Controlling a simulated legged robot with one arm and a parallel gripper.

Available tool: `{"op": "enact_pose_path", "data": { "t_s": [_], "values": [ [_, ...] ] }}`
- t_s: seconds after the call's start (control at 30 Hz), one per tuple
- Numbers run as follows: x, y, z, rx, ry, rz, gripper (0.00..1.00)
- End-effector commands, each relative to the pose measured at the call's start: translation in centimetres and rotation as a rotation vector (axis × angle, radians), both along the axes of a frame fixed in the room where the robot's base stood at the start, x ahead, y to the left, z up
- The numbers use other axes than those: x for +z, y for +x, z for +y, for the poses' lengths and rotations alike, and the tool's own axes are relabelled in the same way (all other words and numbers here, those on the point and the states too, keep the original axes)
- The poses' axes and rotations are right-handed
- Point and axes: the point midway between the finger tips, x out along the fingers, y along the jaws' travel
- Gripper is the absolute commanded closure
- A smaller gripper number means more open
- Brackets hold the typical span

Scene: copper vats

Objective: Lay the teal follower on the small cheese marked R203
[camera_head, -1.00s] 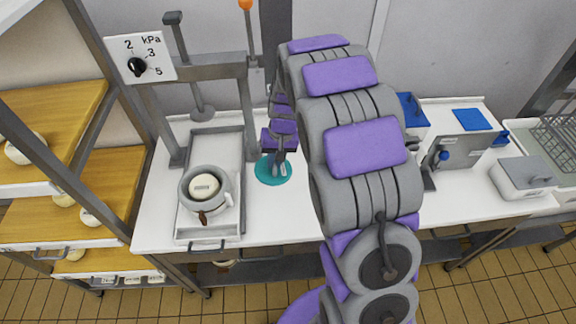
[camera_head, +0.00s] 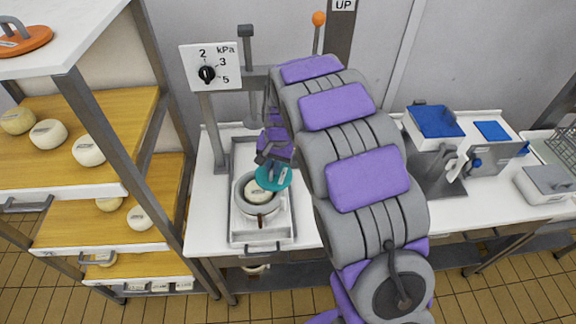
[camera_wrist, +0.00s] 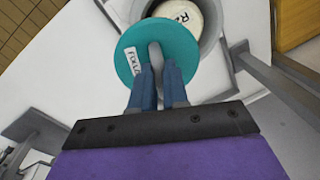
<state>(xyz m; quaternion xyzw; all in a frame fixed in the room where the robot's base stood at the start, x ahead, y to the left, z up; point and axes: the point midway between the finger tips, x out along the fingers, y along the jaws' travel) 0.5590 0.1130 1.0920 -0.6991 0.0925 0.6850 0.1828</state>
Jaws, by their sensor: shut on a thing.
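The teal follower (camera_head: 283,180) is a round disc with a grey grip and a white label; it also shows in the wrist view (camera_wrist: 178,62). My gripper (camera_wrist: 158,72) is shut on its grip and holds it close to the grey ring-shaped mould (camera_head: 241,196). A small pale cheese (camera_head: 254,194) sits inside the mould. In the wrist view its top (camera_wrist: 178,14) bears a marking starting with R, the rest cut off or hidden. The follower overlaps the right part of the mould in the head view. I cannot tell its height above the cheese.
The mould stands in a metal tray (camera_head: 235,236) on the white table, under a press with a dial plate (camera_head: 210,66). Wooden shelves with several cheeses (camera_head: 89,151) stand at the left. A blue-topped device (camera_head: 435,120) and a grey box (camera_head: 546,184) are at the right.

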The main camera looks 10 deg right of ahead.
Motion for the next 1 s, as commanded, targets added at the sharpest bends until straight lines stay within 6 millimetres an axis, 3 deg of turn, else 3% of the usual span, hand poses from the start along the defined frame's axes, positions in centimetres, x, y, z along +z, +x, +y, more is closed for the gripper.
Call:
{"op": "enact_pose_path", "data": {
  "t_s": [0.2,0.33,0.67,1.0],
  "values": [
    [1.0,0.2,4.6,-0.124,-0.009,-0.008,1.00],
    [1.0,0.2,5.9,-0.164,-0.014,-0.010,1.00],
    [-0.2,0.2,6.1,-0.173,-0.013,-0.008,1.00],
    [-3.1,0.1,6.0,-0.173,-0.014,-0.006,1.00]
  ]
}}
